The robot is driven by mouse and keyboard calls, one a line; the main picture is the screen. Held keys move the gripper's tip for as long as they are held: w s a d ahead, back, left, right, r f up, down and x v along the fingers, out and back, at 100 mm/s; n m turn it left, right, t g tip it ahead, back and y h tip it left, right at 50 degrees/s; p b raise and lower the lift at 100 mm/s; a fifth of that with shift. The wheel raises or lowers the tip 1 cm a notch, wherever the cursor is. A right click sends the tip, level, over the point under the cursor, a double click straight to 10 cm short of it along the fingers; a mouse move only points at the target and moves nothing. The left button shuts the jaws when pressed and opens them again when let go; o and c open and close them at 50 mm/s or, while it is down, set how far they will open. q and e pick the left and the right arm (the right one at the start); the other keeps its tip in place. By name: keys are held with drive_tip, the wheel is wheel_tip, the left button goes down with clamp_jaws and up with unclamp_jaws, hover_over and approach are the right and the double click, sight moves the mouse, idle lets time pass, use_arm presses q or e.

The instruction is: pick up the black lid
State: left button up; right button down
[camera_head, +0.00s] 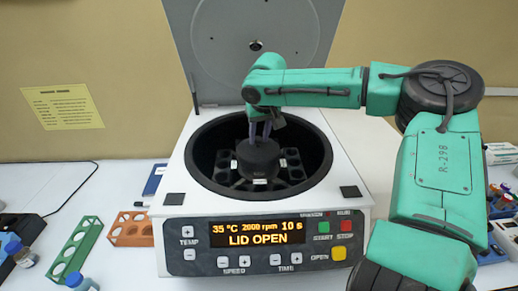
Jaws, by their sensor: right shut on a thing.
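The black lid (258,160) is a dark round piece at the middle of the open centrifuge's (182,225) chamber, above the rotor. My right gripper (262,138) reaches down from above and is shut on the top of the black lid. Its fingers look thin and dark, and the exact contact is small in this view. I cannot tell whether the lid is lifted clear of the rotor. The rotor's dark slots (292,160) show around it. My left gripper is not in view.
The centrifuge's grey cover (255,25) stands open behind the chamber. Its display (260,232) reads LID OPEN. A green rack (75,248), an orange rack (132,229) and small bottles (20,252) stand at the left. My right arm spans the right side, with more labware (502,205) beyond it.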

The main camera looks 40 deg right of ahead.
wheel_tip(320, 180, up, 13)
drive_tip(key=b, duration=0.1)
wheel_tip(320, 180, up, 11)
drive_tip(key=p, duration=0.2)
hover_over(259, 148)
drive_tip(key=f, duration=2)
drive_tip(key=shift+s+d+f+p, duration=0.1)
drive_tip(key=shift+s+f+p, duration=0.1)
drive_tip(key=shift+f+p, duration=0.15)
drive_tip(key=shift+s+a+f, duration=0.1)
drive_tip(key=shift+a+f, duration=0.2)
drive_tip(key=shift+f, duration=0.25)
drive_tip(key=f, duration=0.4)
drive_tip(key=shift+d+f+b, duration=0.15)
drive_tip(key=shift+d+b, duration=0.05)
drive_tip(key=shift+b, duration=0.2)
drive_tip(key=shift+a+f, duration=0.1)
drive_tip(key=shift+f, duration=0.45)
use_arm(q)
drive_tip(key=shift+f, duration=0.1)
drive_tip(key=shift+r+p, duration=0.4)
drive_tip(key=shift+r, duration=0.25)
use_arm(e)
drive_tip(key=shift+r, duration=0.1)
